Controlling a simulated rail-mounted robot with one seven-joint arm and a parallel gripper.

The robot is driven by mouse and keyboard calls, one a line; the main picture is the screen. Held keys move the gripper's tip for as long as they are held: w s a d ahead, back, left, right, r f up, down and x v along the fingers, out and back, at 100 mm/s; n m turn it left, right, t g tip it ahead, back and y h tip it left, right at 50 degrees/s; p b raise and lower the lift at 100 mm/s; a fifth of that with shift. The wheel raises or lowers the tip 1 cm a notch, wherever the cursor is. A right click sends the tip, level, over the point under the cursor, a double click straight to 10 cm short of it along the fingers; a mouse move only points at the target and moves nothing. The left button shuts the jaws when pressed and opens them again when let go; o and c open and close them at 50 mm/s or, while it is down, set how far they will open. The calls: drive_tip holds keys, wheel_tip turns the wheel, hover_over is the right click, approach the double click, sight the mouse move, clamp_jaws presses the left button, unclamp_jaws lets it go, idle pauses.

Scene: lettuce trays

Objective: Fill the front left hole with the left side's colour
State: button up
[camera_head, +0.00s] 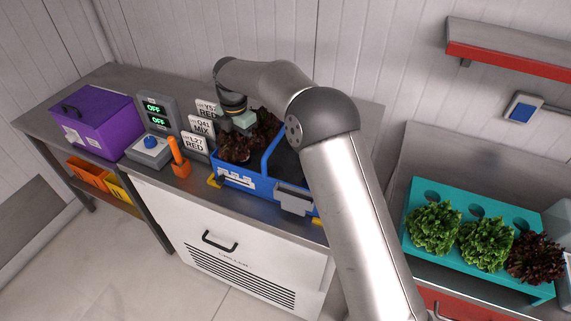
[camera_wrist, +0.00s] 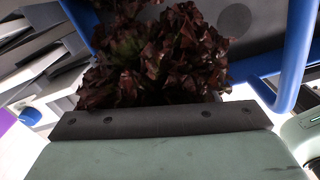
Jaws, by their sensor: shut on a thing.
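My gripper (camera_head: 243,122) is over the left part of the blue crate (camera_head: 245,184), shut on a dark red lettuce (camera_wrist: 165,55). In the wrist view, the leaves rise just beyond my pale green finger, which hides the lower part of the plant. In the head view, red leaves (camera_head: 235,148) show in the crate's front left area, below my gripper, and more red leaves (camera_head: 266,124) show behind. A round dark hole shows in the grey surface beside the lettuce in the wrist view. My arm hides much of the crate's right part.
A teal tray (camera_head: 455,262) at right holds two green lettuces (camera_head: 433,228) and one red lettuce (camera_head: 535,258) in front, with empty holes behind. Cards (camera_head: 195,143), an orange tool (camera_head: 179,157), a blue-knob box (camera_head: 150,149) and a purple box (camera_head: 95,121) stand left of the crate.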

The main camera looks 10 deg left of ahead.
sight(241, 153)
wheel_tip(241, 153, up, 4)
drive_tip(key=p, duration=0.2)
drive_tip(key=shift+f+p, duration=0.15)
drive_tip(key=shift+p, duration=0.25)
wheel_tip(241, 153, down, 4)
drive_tip(key=b, duration=0.3)
drive_tip(key=shift+f+b, duration=0.15)
drive_tip(key=shift+b, duration=0.15)
drive_tip(key=shift+f+b, duration=0.45)
drive_tip(key=shift+f, duration=1.05)
drive_tip(key=shift+f+b, duration=0.3)
drive_tip(key=shift+f, duration=0.8)
drive_tip(key=o, duration=1.5)
drive_tip(key=shift+r, duration=0.1)
